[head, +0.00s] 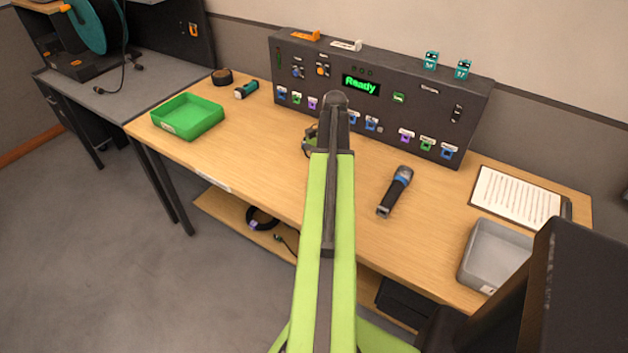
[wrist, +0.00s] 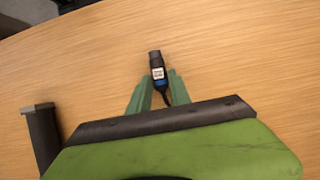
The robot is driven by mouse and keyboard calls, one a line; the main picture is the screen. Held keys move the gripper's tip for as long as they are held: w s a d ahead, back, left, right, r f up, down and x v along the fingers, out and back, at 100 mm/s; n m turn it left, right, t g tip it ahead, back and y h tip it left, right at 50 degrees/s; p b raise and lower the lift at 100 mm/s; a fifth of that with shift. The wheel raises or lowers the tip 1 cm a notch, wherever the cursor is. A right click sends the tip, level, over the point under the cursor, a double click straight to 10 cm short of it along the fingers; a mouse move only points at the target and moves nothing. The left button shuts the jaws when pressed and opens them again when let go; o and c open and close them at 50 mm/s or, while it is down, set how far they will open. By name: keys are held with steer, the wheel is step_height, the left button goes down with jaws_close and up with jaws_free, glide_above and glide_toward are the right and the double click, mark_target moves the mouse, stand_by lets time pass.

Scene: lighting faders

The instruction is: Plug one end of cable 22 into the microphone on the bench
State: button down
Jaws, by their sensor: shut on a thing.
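My gripper (wrist: 160,79) is shut on a black cable plug (wrist: 157,63) with a white label and a blue band. The label is too small to read. The plug's end points away from the gripper, above the wooden bench top, and a thin dark cable runs back between the fingers. In the head view my arm hides most of the gripper and the plug. The microphone (head: 397,190), dark with a blue band, lies on the bench (head: 455,218) to the right of my arm, apart from the gripper.
A black panel (head: 420,105) with a green "Ready" display and several coloured sockets stands along the back. A green tray (head: 188,117) is left, a grey bin (head: 493,255) and clipboard (head: 515,197) right. A coiled cable (head: 262,218) lies on the lower shelf.

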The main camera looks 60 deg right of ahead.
step_height(320, 180, up, 5)
steer(key=p, duration=0.5)
steer(key=shift+r, duration=0.1)
steer(key=shift+s, duration=0.1)
